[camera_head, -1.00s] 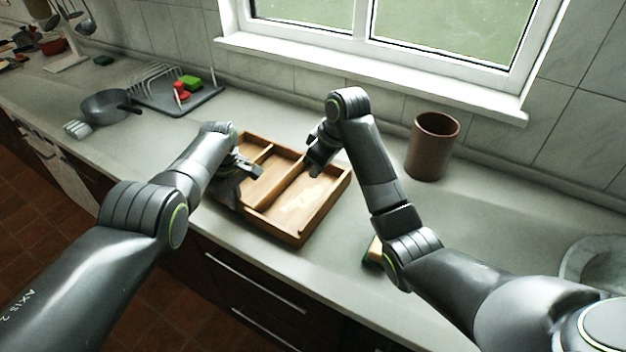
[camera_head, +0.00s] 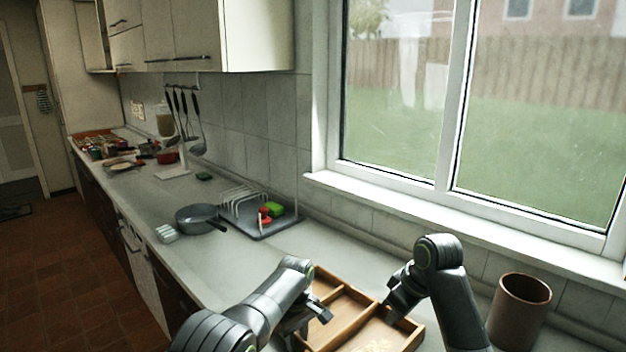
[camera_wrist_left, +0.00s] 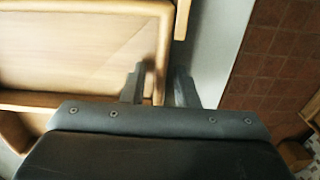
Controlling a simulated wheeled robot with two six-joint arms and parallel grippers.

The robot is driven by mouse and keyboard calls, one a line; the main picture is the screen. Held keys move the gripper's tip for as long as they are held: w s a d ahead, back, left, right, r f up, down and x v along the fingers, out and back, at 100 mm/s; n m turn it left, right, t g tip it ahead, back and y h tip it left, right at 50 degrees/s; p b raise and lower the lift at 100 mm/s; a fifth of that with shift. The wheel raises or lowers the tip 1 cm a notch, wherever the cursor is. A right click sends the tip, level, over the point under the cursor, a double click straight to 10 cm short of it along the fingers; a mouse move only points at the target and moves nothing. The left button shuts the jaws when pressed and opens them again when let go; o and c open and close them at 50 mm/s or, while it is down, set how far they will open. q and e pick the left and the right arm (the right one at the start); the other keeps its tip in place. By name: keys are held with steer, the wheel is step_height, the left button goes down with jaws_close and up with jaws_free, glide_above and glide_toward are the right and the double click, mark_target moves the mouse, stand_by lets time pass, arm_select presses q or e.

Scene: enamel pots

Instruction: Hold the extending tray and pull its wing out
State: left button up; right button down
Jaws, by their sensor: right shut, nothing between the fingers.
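The extending tray (camera_head: 413,337) is a wooden box with dividers on the counter, at the bottom of the head view and cut off by its edge. It fills the upper left of the left wrist view (camera_wrist_left: 80,50). My left gripper (camera_head: 318,312) is at the tray's left side. My right gripper (camera_head: 390,312) is shut and empty, pointing down at the tray's far right part. Its fingertips are hard to see. I cannot tell the wing's outline.
A brown cup (camera_head: 518,312) stands right of my right arm. A dish rack (camera_head: 262,222) with green and red items and a grey pan (camera_head: 198,219) stand behind to the left. The window sill (camera_head: 400,205) runs behind. Counter (camera_head: 325,245) is clear behind the tray.

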arm_select(q)
step_height(320, 180, up, 7)
steer(key=p, duration=0.7)
steer(key=shift+o, duration=0.3)
steer(key=o, duration=0.5)
steer(key=shift+r, duration=0.1)
